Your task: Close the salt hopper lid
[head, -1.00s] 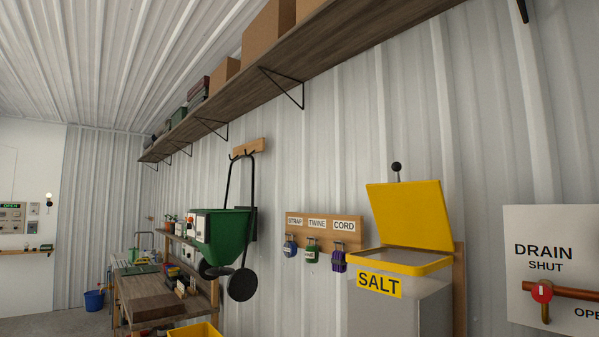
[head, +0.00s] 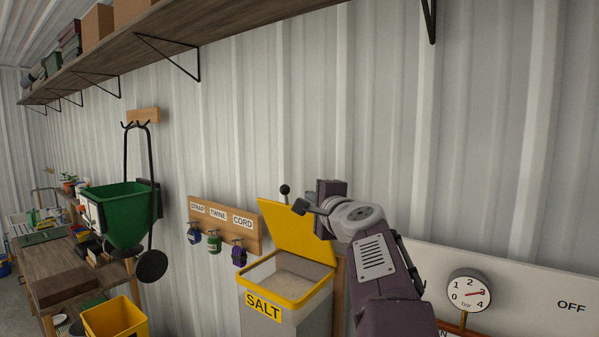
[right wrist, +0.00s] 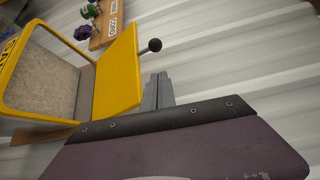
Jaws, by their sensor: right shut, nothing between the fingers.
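The grey salt hopper (head: 300,318) has a yellow rim and a yellow SALT label, with pale salt visible inside. Its yellow lid (head: 288,231) stands open, leaning back toward the wall. A black ball knob (head: 285,189) on a short stem sticks up from the lid's top edge. The right wrist view also shows the lid (right wrist: 117,72), the knob (right wrist: 154,45) and the salt. My right gripper (head: 301,206) is shut and empty near the lid's upper right corner. In the right wrist view its fingertips (right wrist: 160,75) are close to the knob, apparently apart from it. My left gripper is out of view.
A wooden rack (head: 247,233) with labelled STRAP, TWINE and CORD hooks hangs left of the hopper. A panel with a pressure gauge (head: 468,292) is at the right. A green spreader (head: 120,215), a yellow bin (head: 116,321) and a workbench stand left. A long shelf (head: 190,31) runs overhead.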

